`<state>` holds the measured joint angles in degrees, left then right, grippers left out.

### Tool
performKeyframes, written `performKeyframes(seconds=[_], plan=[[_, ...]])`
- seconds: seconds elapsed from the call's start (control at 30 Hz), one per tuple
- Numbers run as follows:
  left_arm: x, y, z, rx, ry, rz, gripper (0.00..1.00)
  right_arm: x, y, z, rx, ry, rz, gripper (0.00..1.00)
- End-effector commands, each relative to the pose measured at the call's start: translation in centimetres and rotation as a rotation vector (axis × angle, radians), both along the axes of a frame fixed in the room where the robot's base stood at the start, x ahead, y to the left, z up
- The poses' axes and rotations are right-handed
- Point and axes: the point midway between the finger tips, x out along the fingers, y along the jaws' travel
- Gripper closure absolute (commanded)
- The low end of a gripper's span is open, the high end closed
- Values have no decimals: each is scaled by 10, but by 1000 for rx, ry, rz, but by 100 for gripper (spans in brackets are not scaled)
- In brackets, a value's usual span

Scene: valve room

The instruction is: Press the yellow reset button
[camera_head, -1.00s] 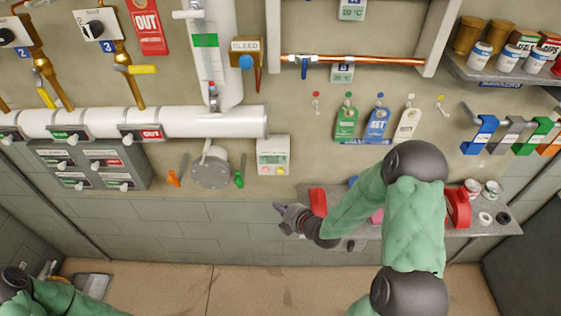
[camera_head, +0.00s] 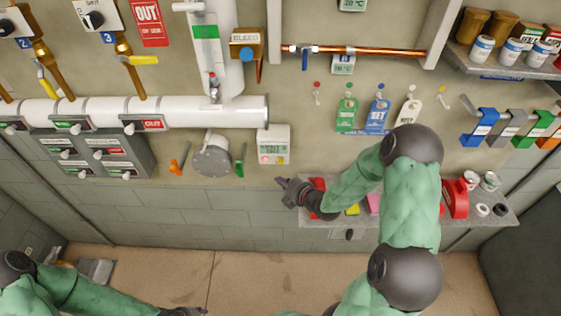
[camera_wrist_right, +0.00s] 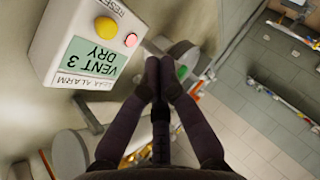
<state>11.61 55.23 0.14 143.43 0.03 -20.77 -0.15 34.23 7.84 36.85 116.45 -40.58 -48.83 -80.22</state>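The alarm box (camera_head: 273,138) is a pale unit on the wall left of centre, with a small screen. In the right wrist view the alarm box (camera_wrist_right: 62,35) appears upside down and its screen reads "VENT 3 DRY". My right gripper (camera_head: 281,183) is just below the box in the head view. Its fingertips (camera_wrist_right: 159,62) are together, empty, and apart from the buttons. My left gripper (camera_head: 190,312) is cut off at the bottom edge.
A grey shelf (camera_head: 405,214) with red items and small containers stands right of my right gripper, partly behind my arm. A round grey flange (camera_head: 212,158) and a green handle (camera_head: 240,160) are left of the box. Bare tiled wall lies below.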

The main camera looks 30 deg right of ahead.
Motion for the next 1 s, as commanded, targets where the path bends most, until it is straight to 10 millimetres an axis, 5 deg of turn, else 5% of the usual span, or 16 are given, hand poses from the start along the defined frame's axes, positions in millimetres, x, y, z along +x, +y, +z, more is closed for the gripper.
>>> performKeyframes(seconds=[0.4,1.0], plan=[[0,0,-4,0,0,0,60,38,-23,-2,-1,-1,3,100],[0,0,-5,0,0,0,60,44,-27,0,0,0,0,100]])
